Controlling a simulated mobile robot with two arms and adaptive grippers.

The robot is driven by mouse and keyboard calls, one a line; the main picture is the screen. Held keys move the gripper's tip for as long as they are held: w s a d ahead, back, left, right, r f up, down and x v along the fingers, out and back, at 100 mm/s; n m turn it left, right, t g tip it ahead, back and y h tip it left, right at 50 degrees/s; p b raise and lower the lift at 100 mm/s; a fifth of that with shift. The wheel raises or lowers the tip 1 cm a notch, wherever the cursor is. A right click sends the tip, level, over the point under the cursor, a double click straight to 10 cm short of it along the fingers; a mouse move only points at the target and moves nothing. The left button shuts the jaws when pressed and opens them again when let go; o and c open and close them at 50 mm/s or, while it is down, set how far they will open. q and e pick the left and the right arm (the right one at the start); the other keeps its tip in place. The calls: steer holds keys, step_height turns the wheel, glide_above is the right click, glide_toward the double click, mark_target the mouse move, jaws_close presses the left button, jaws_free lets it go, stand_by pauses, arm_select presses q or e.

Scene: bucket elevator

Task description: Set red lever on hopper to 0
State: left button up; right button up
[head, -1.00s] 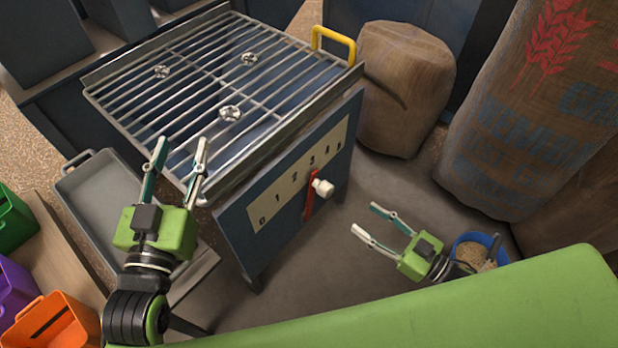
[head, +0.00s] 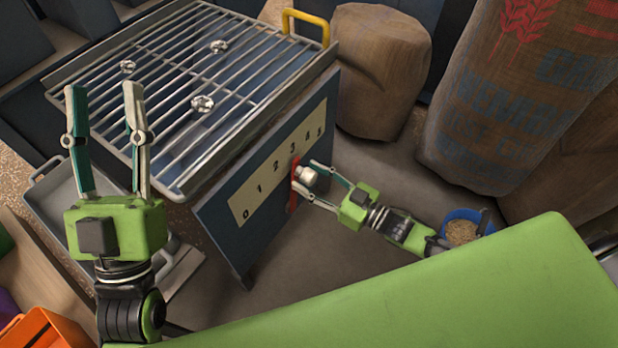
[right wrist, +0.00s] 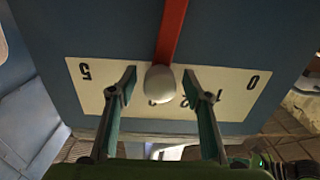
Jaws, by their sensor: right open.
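The red lever (head: 294,200) is on the blue front of the hopper (head: 226,235), beside a cream scale (head: 258,190) numbered 0 to 5. The lever stands near the 3, and its white knob (head: 307,176) sticks out. My right gripper (head: 305,174) is open with its fingers on either side of the knob. In the right wrist view the knob (right wrist: 160,84) sits between the two open fingers (right wrist: 160,76), with the red lever (right wrist: 172,30) behind. Contact cannot be told.
Sacks (head: 380,70) stand at the back right. A blue bucket of grain (head: 462,228) is beside my right arm. An orange bin (head: 45,335) is at lower left.

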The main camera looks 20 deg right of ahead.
arm_select(q)
steer(key=shift+s+r+h, duration=0.3)
steer(key=shift+s+r, duration=0.05)
arm_select(e)
steer(key=shift+w+a, duration=0.25)
steer(key=shift+w, duration=0.05)
steer(key=shift+c, duration=0.3)
jaws_close()
arm_select(q)
steer(key=shift+w, duration=0.15)
arm_select(e)
steer(key=shift+s, duration=0.1)
